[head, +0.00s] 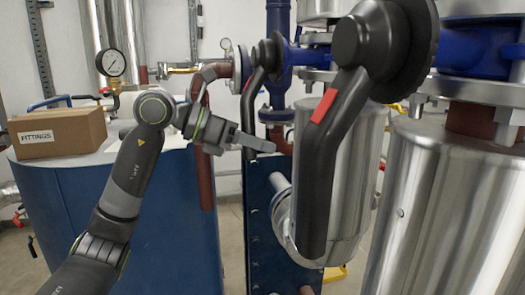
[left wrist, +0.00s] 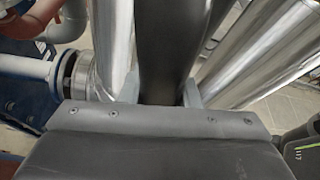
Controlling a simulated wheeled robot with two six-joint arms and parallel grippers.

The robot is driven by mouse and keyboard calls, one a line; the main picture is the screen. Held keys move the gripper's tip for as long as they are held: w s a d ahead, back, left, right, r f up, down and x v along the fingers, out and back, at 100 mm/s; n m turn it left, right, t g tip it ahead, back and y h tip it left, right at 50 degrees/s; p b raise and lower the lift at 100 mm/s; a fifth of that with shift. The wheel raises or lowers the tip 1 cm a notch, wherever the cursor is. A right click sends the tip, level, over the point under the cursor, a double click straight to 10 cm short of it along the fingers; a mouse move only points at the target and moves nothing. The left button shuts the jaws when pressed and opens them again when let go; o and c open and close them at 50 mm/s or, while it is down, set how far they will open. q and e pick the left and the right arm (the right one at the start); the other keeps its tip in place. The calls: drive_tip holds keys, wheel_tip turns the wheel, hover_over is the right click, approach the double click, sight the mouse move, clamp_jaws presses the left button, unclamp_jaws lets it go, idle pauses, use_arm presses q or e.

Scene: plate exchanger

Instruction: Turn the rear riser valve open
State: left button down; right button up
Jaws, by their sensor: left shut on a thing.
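The rear riser valve has a black hub (head: 268,52) and a black lever (head: 252,98) with a small red mark, hanging down and leaning slightly left. My left gripper (head: 256,143) is at the lower part of this lever, shut on it. In the left wrist view the dark lever (left wrist: 162,50) runs between the two grey fingers of the left gripper (left wrist: 161,92). The lever's lower end is hidden by the gripper. A nearer valve's larger black lever (head: 330,150), with a red mark, also hangs down. My right gripper is not in view.
Insulated metal cylinders (head: 440,200) fill the right side. A dark blue plate (head: 262,225) stands below the gripper. A cardboard FITTINGS box (head: 58,132) sits on a blue tank (head: 120,215) at left. A pressure gauge (head: 111,63) and pipes are behind.

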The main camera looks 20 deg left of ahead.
use_arm(q)
drive_tip(key=w+a, duration=0.1)
drive_tip(key=w+m, duration=0.1)
drive_tip(key=shift+w+a+f+t+y+b, duration=0.1)
drive_tip(key=shift+w+a+t+y+b, duration=0.2)
drive_tip(key=shift+w+a+t+y, duration=0.1)
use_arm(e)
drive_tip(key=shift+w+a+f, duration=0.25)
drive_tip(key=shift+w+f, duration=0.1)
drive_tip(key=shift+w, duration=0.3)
use_arm(q)
drive_tip(key=shift+m, duration=0.3)
drive_tip(key=c, duration=1.4)
unclamp_jaws()
drive_tip(key=o, duration=0.3)
drive_tip(key=shift+a, duration=0.1)
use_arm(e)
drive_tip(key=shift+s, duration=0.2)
